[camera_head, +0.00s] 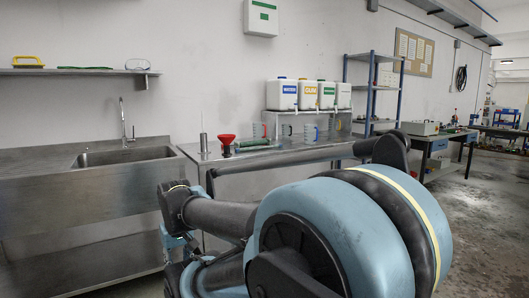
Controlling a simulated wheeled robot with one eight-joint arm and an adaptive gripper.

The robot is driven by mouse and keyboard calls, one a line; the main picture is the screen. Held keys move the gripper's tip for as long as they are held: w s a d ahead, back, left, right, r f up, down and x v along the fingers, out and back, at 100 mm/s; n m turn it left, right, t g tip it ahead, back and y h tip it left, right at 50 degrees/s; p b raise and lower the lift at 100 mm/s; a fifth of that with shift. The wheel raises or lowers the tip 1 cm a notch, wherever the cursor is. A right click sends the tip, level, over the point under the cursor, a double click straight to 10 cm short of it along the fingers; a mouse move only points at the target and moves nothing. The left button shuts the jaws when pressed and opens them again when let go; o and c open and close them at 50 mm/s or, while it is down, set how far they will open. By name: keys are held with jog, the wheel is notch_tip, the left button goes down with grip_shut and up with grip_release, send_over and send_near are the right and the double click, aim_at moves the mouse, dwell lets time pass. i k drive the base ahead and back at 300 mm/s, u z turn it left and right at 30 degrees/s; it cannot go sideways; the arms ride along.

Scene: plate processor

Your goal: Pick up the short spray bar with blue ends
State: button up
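I cannot make out a short spray bar with blue ends anywhere in the head view. A thin green-and-dark bar-like item (254,143) lies on the steel worktable beside a red funnel (227,139), too small to tell its ends. My arm fills the lower middle and right of the view and covers part of the worktable. Its light blue and dark parts reach left to the front of the bench. My gripper is not clearly distinguishable among the parts at the lower left, and I see nothing held.
A steel sink (120,154) stands at left, with a wall shelf (75,72) above it. White jugs with coloured labels stand on a raised rack (290,111); measuring jugs (309,133) stand below. A blue-framed shelf (370,88) stands behind. Floor (480,220) at right is open.

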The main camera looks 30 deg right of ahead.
aim_at(279, 145)
jog(key=z, duration=0.45)
jog(key=i, duration=0.95)
jog(key=z, duration=0.75)
jog(key=i, duration=1.2)
jog(key=z, duration=0.1)
